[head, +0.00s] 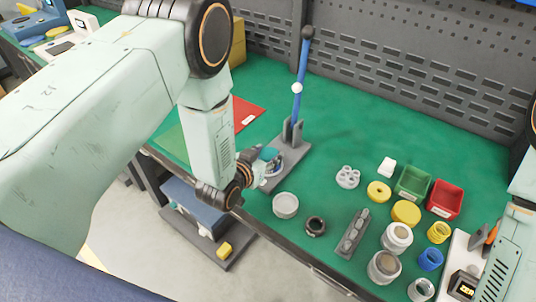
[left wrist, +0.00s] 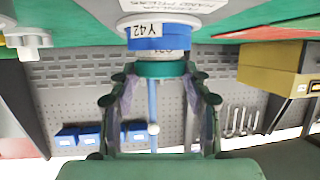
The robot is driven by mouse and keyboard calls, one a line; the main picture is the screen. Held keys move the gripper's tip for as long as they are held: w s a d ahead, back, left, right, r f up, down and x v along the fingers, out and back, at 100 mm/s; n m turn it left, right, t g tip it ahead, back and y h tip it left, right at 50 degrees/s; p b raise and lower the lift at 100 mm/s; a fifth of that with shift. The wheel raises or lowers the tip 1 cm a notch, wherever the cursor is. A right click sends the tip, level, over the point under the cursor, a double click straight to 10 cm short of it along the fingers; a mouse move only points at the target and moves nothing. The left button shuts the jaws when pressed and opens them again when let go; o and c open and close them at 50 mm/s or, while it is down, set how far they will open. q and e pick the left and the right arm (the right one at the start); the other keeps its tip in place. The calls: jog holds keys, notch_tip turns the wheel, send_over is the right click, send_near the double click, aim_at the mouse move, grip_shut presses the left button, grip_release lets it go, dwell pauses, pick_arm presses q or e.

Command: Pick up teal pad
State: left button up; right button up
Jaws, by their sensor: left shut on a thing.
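The teal pad (left wrist: 160,69) is a short round disc, gripped between the two fingers of my left gripper (left wrist: 160,88) in the left wrist view. That picture is upside down, with the table at the top. A blue and white cylinder labelled Y42 (left wrist: 158,42) lies right against the pad in the picture; I cannot tell whether they touch. In the head view my left gripper (head: 266,166) is at the foot of the lever press (head: 298,88), with a bit of teal (head: 269,153) showing at its fingers. My right gripper is out of view.
On the green table (head: 350,120), a grey disc (head: 285,205), dark ring (head: 315,226) and grey holder (head: 353,233) stand right of the gripper. Green (head: 412,182) and red bins (head: 445,199), yellow rings and jars crowd further right.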

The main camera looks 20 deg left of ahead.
aim_at(266, 156)
pick_arm(q)
notch_tip(266, 156, up, 10)
jog(key=shift+p, duration=0.45)
